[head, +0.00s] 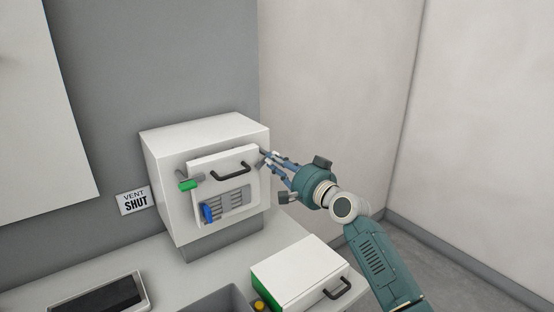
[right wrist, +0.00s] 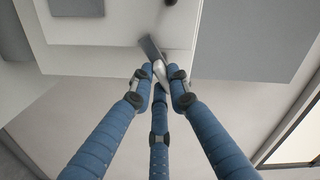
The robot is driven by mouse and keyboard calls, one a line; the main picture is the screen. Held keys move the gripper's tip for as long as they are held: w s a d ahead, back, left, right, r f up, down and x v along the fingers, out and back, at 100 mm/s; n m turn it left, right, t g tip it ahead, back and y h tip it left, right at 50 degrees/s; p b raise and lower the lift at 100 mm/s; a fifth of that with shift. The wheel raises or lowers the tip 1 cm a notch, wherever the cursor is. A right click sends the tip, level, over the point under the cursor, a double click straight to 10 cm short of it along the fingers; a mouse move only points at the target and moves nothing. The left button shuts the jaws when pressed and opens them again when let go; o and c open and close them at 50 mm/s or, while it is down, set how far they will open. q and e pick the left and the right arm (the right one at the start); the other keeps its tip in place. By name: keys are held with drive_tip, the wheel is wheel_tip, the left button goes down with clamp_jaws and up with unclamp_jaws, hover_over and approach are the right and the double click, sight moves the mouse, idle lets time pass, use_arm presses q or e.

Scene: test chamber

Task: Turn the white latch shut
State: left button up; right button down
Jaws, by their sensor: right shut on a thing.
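The white box (head: 165,160) stands on the counter with a door panel (head: 198,163) on its front. My right gripper (head: 268,158) is at the upper right edge of that door. In the right wrist view its blue fingers (right wrist: 160,78) are closed around the white latch (right wrist: 160,70), which has a grey plate behind it (right wrist: 150,47). In the head view the fingers mostly hide the latch, so its angle is hard to tell. A green-ended latch (head: 189,184) sits at the door's left edge. My left gripper is not in view.
The door has a dark handle (head: 231,169) and a vent with a blue slider (head: 208,213). A second white box with a handle (head: 300,270) lies on the counter in front. A dark-screened tablet (head: 110,297) lies at front left.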

drive_tip(key=m+p, duration=0.3)
drive_tip(key=m, duration=0.3)
drive_tip(key=shift+s+a, duration=0.1)
drive_tip(key=shift+f+m, duration=0.1)
drive_tip(key=shift+m, duration=0.2)
idle(0.3)
drive_tip(key=c, duration=1.7)
unclamp_jaws()
drive_tip(key=shift+o, duration=0.2)
drive_tip(key=shift+s, duration=0.1)
drive_tip(key=v, duration=1.2)
